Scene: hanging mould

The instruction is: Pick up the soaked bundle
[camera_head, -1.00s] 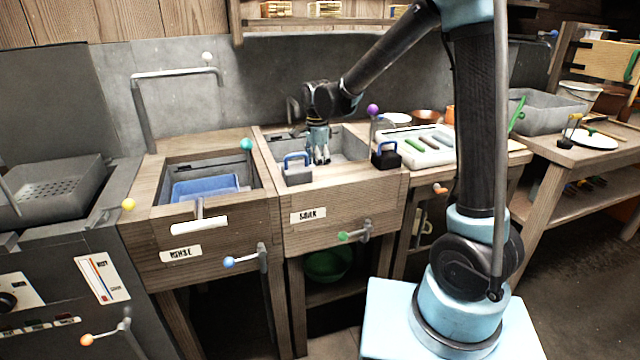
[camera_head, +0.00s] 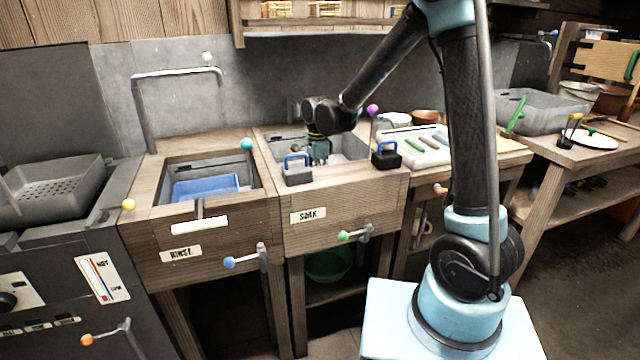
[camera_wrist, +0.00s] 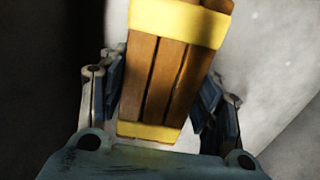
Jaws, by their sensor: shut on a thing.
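The bundle (camera_wrist: 165,75) shows close up in the wrist view as brown strips side by side with a yellow band near each end. It lies between the two fingers of my gripper (camera_wrist: 160,100), which are shut on its sides. In the head view my gripper (camera_head: 319,156) reaches down into the soak basin (camera_head: 347,150), behind its front wall. The bundle cannot be made out in the head view. The basin front carries a label reading SOAK (camera_head: 308,215).
The rinse basin (camera_head: 205,185) with a blue tray is to the left. A white tray (camera_head: 425,143) with coloured bars is to the right. A purple knob (camera_head: 372,110) stands close by.

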